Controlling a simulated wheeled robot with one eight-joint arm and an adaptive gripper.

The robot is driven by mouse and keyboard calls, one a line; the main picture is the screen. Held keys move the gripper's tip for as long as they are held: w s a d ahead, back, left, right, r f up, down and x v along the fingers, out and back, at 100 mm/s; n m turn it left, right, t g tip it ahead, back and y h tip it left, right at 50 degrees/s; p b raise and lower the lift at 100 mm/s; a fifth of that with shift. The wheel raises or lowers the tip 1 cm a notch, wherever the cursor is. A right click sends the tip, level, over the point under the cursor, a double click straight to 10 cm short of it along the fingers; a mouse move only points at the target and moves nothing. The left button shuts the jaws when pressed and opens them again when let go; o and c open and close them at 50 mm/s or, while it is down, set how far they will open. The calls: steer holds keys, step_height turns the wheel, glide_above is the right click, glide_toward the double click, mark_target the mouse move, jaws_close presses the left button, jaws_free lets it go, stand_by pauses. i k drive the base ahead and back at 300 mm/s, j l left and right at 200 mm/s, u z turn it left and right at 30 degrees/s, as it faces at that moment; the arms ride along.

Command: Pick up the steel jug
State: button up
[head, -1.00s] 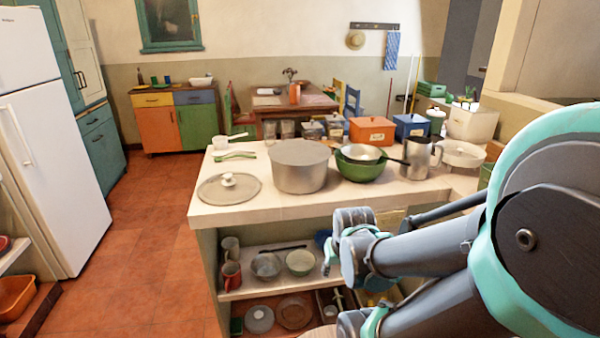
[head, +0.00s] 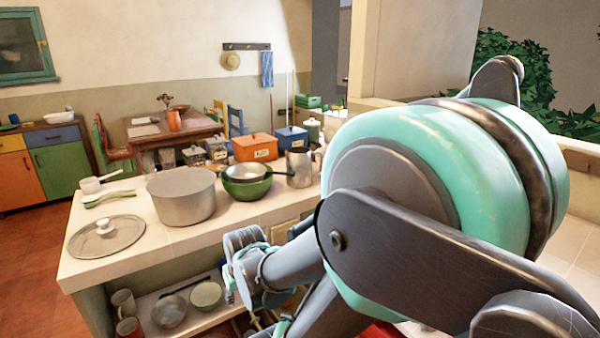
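The steel jug (head: 299,168) stands upright on the pale counter, toward its right end. It is a grey metal jug. It stands right of a green bowl (head: 246,188) with a pan resting in it. My large teal and grey arm joint fills the right of the head view, beside and in front of the jug. My arm's thinner links reach left, below and in front of the counter edge. I cannot make out my gripper's fingers. Nothing is seen touching the jug.
On the counter (head: 125,264) stand a big grey pot (head: 182,196), a glass lid (head: 106,238), a white saucepan (head: 92,184) and green utensils. An orange box (head: 255,148) and a blue box (head: 291,139) stand behind. Bowls and mugs sit on the shelf below.

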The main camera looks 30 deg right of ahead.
mark_target(298, 159)
steer(key=j+z, duration=0.1)
steer(key=z, duration=0.85)
steer(key=k+l, duration=0.05)
